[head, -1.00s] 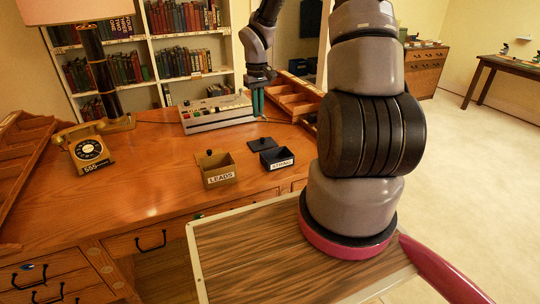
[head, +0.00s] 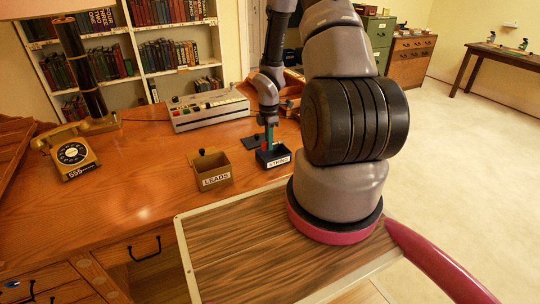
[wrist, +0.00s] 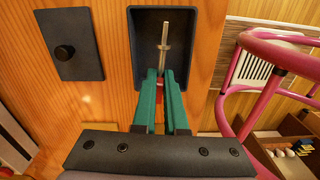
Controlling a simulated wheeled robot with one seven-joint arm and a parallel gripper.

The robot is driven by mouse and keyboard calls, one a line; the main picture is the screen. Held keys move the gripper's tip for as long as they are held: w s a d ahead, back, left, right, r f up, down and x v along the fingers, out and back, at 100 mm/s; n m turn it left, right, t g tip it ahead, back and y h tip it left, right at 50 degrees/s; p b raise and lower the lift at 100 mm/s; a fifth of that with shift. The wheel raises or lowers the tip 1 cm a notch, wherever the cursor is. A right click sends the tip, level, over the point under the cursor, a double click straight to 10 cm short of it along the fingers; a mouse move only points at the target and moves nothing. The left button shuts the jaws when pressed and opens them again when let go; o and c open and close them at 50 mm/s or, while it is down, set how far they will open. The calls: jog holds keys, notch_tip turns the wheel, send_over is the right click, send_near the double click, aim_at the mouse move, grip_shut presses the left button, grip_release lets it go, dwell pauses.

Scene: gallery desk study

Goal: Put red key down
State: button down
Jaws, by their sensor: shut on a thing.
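The red key shows in the wrist view as a pale metal shaft (wrist: 163,40) with a bit of red at its gripped end. My gripper (wrist: 161,76) has its green fingers shut on that end. The shaft points away over the inside of an open dark box (wrist: 140,48). In the head view my gripper (head: 269,138) is right at this dark box (head: 279,163), which has a white label at its front. I cannot tell whether the key touches the box floor. The fingers hide most of the red part.
A dark lid with a knob (wrist: 80,60) lies on the desk beside the box. An open box labelled LEADS (head: 214,181) stands to the left. A grey switch unit (head: 205,112) is behind, and a yellow telephone (head: 70,152) is at left. Bare desk lies between.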

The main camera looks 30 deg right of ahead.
aim_at(269, 153)
jog(key=shift+f, duration=2.6)
jog(key=c, duration=1)
grip_release()
jog(key=shift+f, duration=0.1)
jog(key=shift+o, duration=0.2)
notch_tip(269, 153, up, 12)
jog(key=shift+r, duration=0.2)
